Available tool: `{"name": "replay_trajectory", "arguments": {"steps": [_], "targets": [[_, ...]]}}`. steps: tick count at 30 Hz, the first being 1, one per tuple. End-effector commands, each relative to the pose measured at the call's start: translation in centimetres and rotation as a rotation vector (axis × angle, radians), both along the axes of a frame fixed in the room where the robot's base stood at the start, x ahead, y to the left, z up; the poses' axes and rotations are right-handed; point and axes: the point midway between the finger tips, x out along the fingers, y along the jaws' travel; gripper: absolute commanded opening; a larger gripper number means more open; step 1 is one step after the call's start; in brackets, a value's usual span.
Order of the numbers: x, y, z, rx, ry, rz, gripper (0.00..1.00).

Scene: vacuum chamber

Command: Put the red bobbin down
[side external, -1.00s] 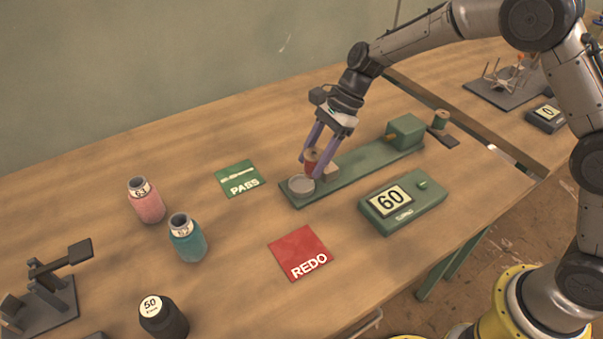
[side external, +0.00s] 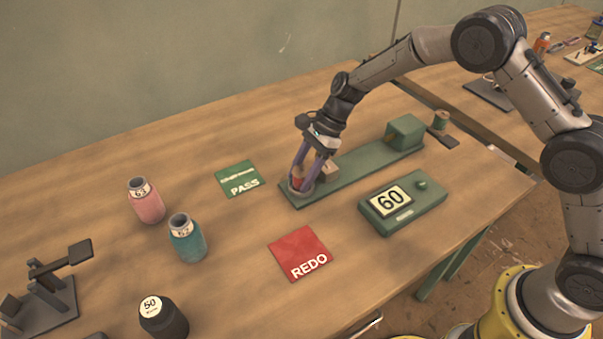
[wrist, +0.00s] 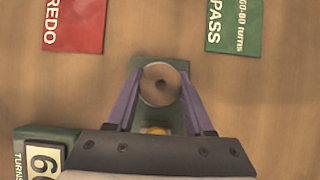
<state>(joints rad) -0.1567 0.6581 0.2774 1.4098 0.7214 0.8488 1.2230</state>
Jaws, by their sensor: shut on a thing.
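The wrist view shows the bobbin's tan top flange with a dark centre hole (wrist: 161,83), with a finger of my gripper (wrist: 160,88) on each side. The bobbin looks upright. The fingers hide its lower edge, so I cannot tell whether it touches the dish.
A green PASS card (side external: 238,178) and a red REDO card (side external: 300,253) lie flat nearby. A green counter box (side external: 403,205) reads 60. Pink (side external: 146,200), teal (side external: 187,238) and black (side external: 163,318) spools stand at left. Bare table lies between them.

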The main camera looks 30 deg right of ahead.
Motion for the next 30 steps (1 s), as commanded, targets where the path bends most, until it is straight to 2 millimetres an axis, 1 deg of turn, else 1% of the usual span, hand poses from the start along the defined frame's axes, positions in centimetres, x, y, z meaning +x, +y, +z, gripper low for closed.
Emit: {"name": "replay_trajectory", "arguments": {"steps": [1, 3, 6, 14, 17, 20, 23, 30], "targets": [[0.0, 0.0, -0.1, 0.0, 0.0, 0.0, 0.54], [0.0, 0.0, -0.1, 0.0, 0.0, 0.0, 0.67], [0.0, 0.0, -0.1, 0.0, 0.001, 0.001, 0.82], [0.0, 0.0, -0.1, 0.0, 0.0, 0.0, 0.82], [0.0, -0.1, 0.4, 0.0, -0.001, -0.001, 0.82], [0.1, -0.7, 1.4, 0.002, -0.003, -0.002, 0.82], [0.1, -1.6, 3.0, 0.0, -0.005, -0.002, 0.82], [0.1, -4.1, 7.2, 0.001, -0.004, -0.003, 0.82]]}}
